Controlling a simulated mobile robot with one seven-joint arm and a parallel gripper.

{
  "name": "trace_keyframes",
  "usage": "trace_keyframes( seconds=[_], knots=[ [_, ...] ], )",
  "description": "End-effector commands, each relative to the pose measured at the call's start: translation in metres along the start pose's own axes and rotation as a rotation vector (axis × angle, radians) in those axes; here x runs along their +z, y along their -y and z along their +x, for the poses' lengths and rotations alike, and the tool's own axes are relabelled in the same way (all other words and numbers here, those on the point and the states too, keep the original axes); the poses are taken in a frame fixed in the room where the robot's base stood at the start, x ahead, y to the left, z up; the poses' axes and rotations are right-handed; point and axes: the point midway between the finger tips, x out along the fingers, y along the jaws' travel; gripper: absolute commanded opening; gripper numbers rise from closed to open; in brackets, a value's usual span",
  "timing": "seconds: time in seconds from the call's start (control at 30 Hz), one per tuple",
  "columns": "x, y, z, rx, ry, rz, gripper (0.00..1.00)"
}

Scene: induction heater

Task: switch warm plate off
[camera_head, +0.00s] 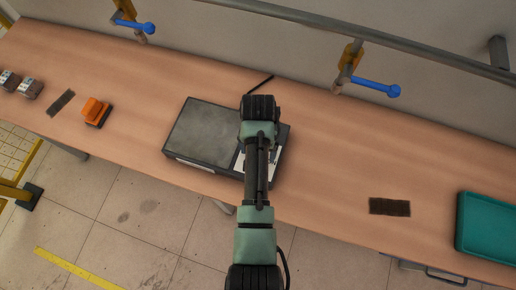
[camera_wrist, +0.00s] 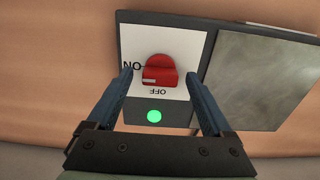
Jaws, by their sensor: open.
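The warm plate (camera_head: 203,133) is a dark flat unit on the wooden table; my arm covers much of its right part in the head view. Its grey heating surface also shows at the right of the wrist view (camera_wrist: 265,75). A red knob (camera_wrist: 160,70) sits on its white panel (camera_wrist: 192,45), with "ON" at the knob's left and an upside-down "OFF" below it. A white mark is on the knob's lower left. A green light (camera_wrist: 154,116) glows below. My gripper (camera_wrist: 159,76) is open, one finger on each side of the knob; contact cannot be told.
An orange object (camera_head: 96,111) and a dark mat (camera_head: 61,102) lie on the table (camera_head: 335,150) to the left. Another dark mat (camera_head: 390,207) and a teal tray (camera_head: 485,228) are to the right. Blue-handled clamps (camera_head: 376,88) and a rail run behind. The table around the plate is largely clear.

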Motion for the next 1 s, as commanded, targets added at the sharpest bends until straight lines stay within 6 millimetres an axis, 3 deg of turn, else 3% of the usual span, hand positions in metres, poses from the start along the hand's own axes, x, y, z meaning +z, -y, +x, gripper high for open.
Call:
trace_keyframes(
  seconds=[0.13, 0.6, 1.0],
  knots=[
    [0.0, 0.0, -0.0001, 0.0, 0.0, 0.0, 0.81],
    [-0.0001, -0.0001, -0.0006, 0.0, 0.0, 0.0, 0.0],
    [-0.0007, 0.0, -0.0025, 0.0, -0.001, -0.089, 0.0]
  ],
)
